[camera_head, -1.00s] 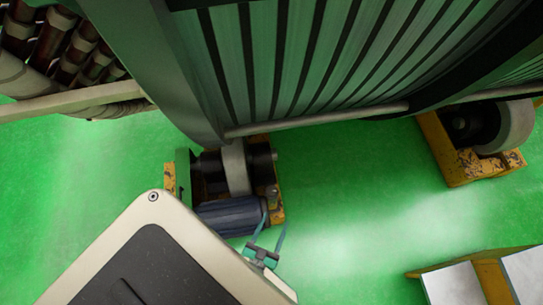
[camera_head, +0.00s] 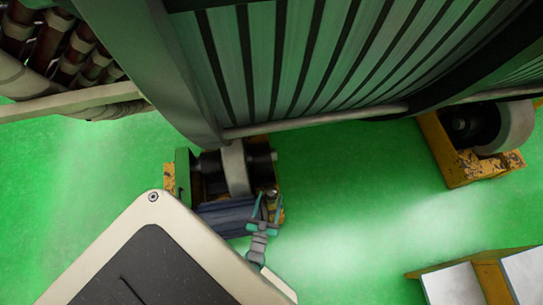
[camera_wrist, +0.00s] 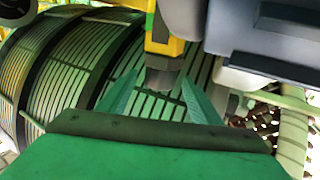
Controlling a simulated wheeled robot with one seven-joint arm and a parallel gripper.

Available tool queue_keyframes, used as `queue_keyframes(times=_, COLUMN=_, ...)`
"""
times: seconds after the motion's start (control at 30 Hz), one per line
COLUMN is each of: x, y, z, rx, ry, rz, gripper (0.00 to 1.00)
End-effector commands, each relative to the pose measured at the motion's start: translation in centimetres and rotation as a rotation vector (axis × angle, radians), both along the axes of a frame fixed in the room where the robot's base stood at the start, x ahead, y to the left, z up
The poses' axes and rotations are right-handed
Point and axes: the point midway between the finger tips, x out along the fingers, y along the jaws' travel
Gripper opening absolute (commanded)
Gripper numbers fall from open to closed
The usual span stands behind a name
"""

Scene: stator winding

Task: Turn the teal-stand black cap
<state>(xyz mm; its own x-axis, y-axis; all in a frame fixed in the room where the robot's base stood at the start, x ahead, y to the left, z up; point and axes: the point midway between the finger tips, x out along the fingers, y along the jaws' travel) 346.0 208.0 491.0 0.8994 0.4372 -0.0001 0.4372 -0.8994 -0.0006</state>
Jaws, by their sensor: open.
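My gripper (camera_head: 267,206) is open in the head view, its two teal fingers pointing up the picture at the right end of a dark ribbed cylinder (camera_head: 225,216). The cylinder lies on a worn yellow roller stand (camera_head: 169,178) with a green upright (camera_head: 183,172). In the wrist view my gripper (camera_wrist: 158,84) has its fingers apart on either side of a dark, blunt piece (camera_wrist: 162,76) below a yellow part (camera_wrist: 170,46). This piece may be the black cap. I cannot tell whether the fingers touch it. No teal stand is clearly identifiable.
Another yellow roller stand (camera_head: 455,165) is at the right, and a yellow-edged white object (camera_head: 455,285) at lower right. Green floor (camera_head: 350,190) between them is clear.

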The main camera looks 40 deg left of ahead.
Motion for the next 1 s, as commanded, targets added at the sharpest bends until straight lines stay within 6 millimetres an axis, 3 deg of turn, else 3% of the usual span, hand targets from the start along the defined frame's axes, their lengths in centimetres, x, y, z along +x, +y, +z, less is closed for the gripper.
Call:
queue_keyframes(times=0.23, x=2.9, y=1.3, z=0.0, rx=-0.001, ry=0.0, rz=-0.002, gripper=0.58)
queue_keyframes(times=0.63, x=3.5, y=1.5, z=0.0, rx=-0.001, ry=0.0, rz=-0.004, gripper=0.58)
queue_keyframes(times=0.67, x=3.5, y=1.6, z=0.0, rx=-0.001, ry=0.0, rz=-0.003, gripper=0.56)
queue_keyframes(times=0.83, x=3.4, y=1.7, z=0.0, rx=0.0, ry=0.0, rz=0.0, gripper=0.17)
queue_keyframes(times=1.0, x=3.4, y=1.7, z=0.0, rx=0.0, ry=0.0, rz=-0.003, gripper=0.17)
